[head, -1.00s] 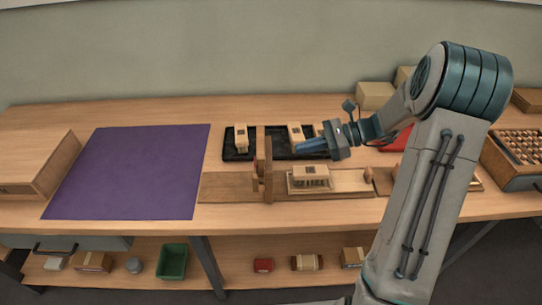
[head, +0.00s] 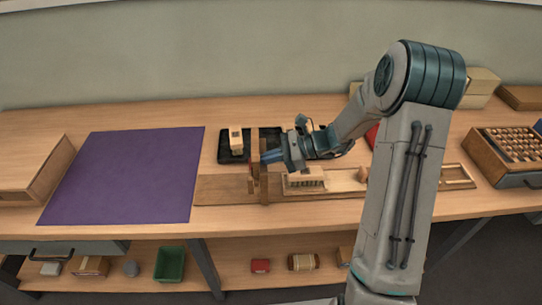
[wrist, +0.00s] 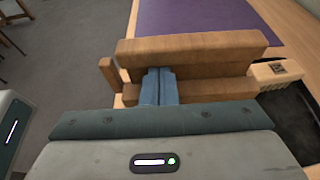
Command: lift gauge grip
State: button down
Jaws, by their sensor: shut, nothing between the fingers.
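A wooden gauge with upright boards (head: 254,146) stands on the long wooden base board (head: 222,190). In the wrist view, it shows as two horizontal wooden bars (wrist: 190,48), with a small wooden piece (wrist: 107,74) at their left. I cannot tell which part is the grip. My gripper (head: 268,157) is at the right side of the uprights, its blue fingers pointing left. In the wrist view, the fingers (wrist: 160,84) are shut together, with nothing visible between them, close against the bars. Whether they touch is unclear.
A black tray (head: 226,158) with a tan block (head: 236,139) lies behind the gauge. A bare purple mat (head: 125,175) covers the left of the table. A wooden box (head: 35,170) is at the left edge; a compartmented crate (head: 500,160) is at the right.

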jog(key=shift+r+p, duration=0.7)
jog(key=shift+r, duration=0.25)
jog(key=shift+w+a+r, duration=0.1)
jog(key=shift+w+r, duration=0.15)
jog(key=shift+r, duration=0.25)
jog(key=f+p+v, duration=0.1)
jog(key=p+v, duration=0.3)
jog(key=v, duration=0.5)
jog(key=shift+s+d, duration=0.3)
jog(key=shift+d, duration=0.3)
jog(key=shift+f, duration=0.1)
